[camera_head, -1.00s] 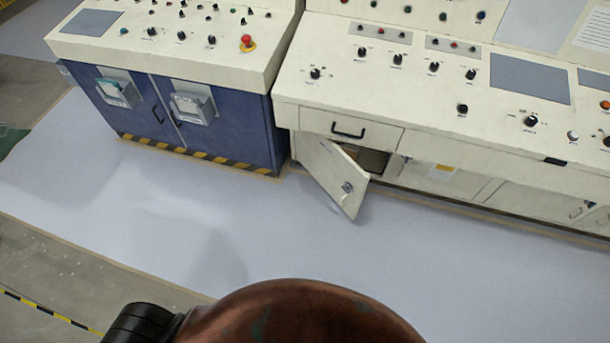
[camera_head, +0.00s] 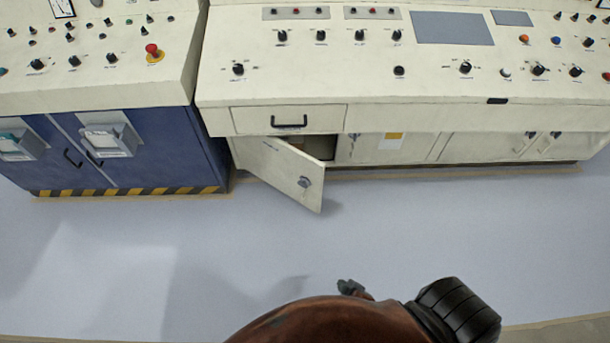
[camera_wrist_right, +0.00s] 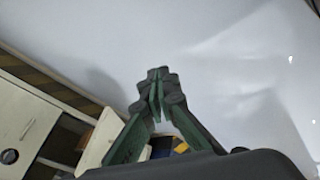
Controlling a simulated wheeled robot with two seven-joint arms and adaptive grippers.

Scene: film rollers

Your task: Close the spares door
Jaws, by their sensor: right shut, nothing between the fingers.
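The spares door (camera_head: 285,172) is a cream cabinet door below a drawer with a black handle. It stands open, swung outward, with a round grey latch (camera_head: 305,182) near its free edge. The dark cabinet opening (camera_head: 319,146) shows behind it. My right gripper (camera_head: 352,287) shows small at the bottom of the head view, over the floor and well apart from the door. In the right wrist view the right gripper's green fingers (camera_wrist_right: 158,78) meet at their dark tips, shut and empty. In that view a cream panel with a round dark latch (camera_wrist_right: 24,130) lies at the left. My left gripper is not in view.
The cream console (camera_head: 450,97) with knobs runs above the cabinet. A blue cabinet (camera_head: 165,150) with a striped base stands to the left. The pale floor (camera_head: 450,225) in front is clear. My own brown body part fills the bottom centre.

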